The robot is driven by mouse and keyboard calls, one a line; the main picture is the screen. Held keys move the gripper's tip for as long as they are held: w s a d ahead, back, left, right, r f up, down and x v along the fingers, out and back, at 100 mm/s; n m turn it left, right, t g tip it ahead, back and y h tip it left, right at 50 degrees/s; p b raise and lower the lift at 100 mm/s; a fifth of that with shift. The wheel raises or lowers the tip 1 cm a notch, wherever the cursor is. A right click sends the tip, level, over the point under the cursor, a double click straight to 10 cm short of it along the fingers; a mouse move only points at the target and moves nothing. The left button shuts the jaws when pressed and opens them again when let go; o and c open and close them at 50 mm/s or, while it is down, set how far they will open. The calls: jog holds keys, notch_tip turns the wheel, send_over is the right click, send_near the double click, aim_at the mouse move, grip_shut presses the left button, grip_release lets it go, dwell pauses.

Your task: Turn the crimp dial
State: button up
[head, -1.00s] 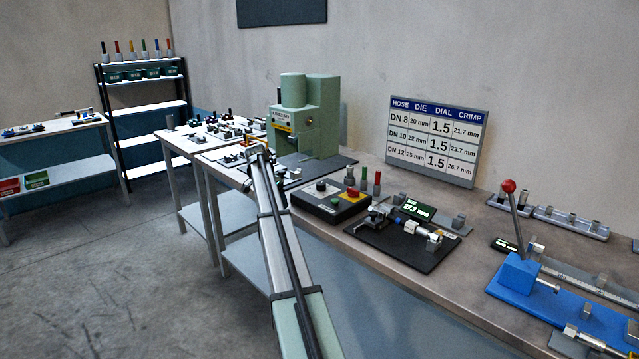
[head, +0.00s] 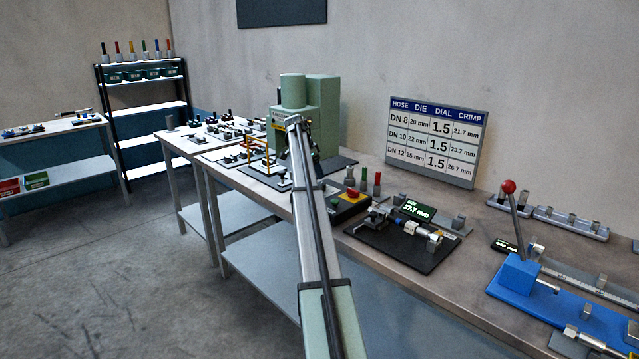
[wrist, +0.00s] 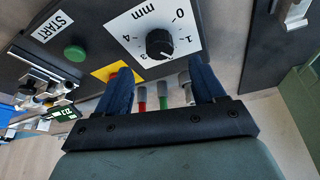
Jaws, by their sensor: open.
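The crimp dial (wrist: 160,44) is a black ribbed knob on a white scale plate (wrist: 135,22) marked in mm, with 0, 1, 3 and 4 legible. In the wrist view the dial shows beyond and between the fingertips; no contact is visible. In the head view my arm hides the dial, and the gripper's fingers cannot be made out in front of the green press (head: 323,105).
The dial's control box also has a green START button (wrist: 75,53) and a red button on a yellow plate (head: 352,194). Red and green pins (head: 377,183) stand behind it. A black gauge board (head: 420,250) lies to the right. A blue lever tool (head: 520,270) stands farther right.

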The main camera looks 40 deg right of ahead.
aim_at(321, 184)
jog(key=shift+x, duration=3.15)
jog(key=shift+a, duration=0.1)
jog(key=c, duration=1.1)
jog(key=shift+o, duration=0.2)
jog(key=shift+n, duration=0.3)
jog(key=n+t, duration=0.1)
jog(key=n, duration=0.1)
jog(key=n+t, duration=0.1)
jog(key=n, duration=0.2)
jog(key=shift+s, duration=0.25)
jog(key=n+t, duration=0.1)
jog(key=n, duration=0.2)
jog(key=n+t+y, duration=0.1)
jog(key=n, duration=0.2)
